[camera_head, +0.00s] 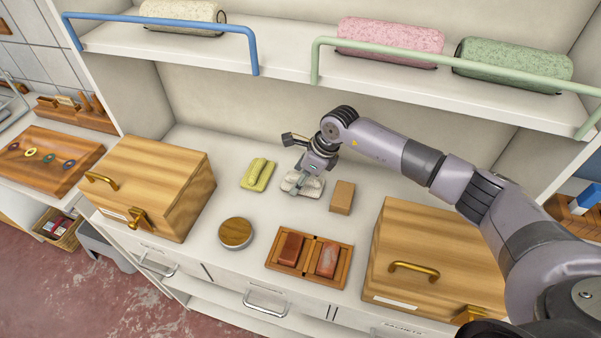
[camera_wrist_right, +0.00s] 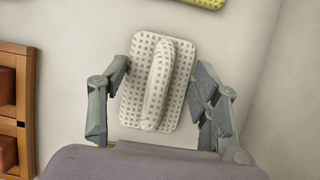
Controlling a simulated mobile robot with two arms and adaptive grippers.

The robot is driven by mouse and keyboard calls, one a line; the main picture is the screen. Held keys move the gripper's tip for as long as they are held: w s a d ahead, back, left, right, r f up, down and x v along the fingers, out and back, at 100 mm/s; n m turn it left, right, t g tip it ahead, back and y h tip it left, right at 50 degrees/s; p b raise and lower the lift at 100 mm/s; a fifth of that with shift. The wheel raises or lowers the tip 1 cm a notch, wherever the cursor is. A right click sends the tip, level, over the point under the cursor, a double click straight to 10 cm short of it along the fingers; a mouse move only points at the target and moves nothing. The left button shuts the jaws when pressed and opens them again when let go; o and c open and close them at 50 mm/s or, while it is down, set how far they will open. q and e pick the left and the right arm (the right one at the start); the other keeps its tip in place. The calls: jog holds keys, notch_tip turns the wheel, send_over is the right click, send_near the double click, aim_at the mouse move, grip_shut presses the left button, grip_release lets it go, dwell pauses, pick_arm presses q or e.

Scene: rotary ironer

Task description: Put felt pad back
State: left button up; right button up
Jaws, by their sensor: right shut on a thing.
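A white dotted pad (camera_head: 313,187) with a raised ridge along its middle is at the back of the white counter, right of a yellow-green pad (camera_head: 258,174). My right gripper (camera_head: 303,178) is over the white pad and shut on it. In the right wrist view, the fingers (camera_wrist_right: 160,82) are at the two long sides of the dotted pad (camera_wrist_right: 160,85). I cannot tell whether the pad rests on the counter or is just above it. Which pad is the felt one is not marked. My left gripper is not in view.
A tan block (camera_head: 342,197) stands just right of the pad. A round wooden-topped tin (camera_head: 235,232) and a wooden tray (camera_head: 289,262) with two reddish blocks lie in front. Wooden boxes (camera_head: 160,176) and (camera_head: 430,245) flank the counter. A shelf with rolled towels hangs above.

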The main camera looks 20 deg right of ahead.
aim_at(311, 180)
jog(key=shift+f, duration=0.1)
jog(key=o, duration=0.6)
jog(key=shift+f, duration=0.1)
jog(key=shift+c, duration=0.2)
jog(key=o, duration=0.5)
jog(key=shift+r, duration=0.3)
jog(key=shift+s+d+r+b, duration=0.1)
jog(key=shift+d+r+b, duration=0.15)
jog(key=shift+r+b, duration=0.1)
jog(key=b+v, duration=0.1)
jog(key=v, duration=0.4)
jog(key=shift+r+b, duration=0.15)
jog(key=shift+b, duration=0.15)
jog(key=shift+s+d+r, duration=0.15)
jog(key=shift+s+r, duration=0.05)
jog(key=shift+r, duration=0.35)
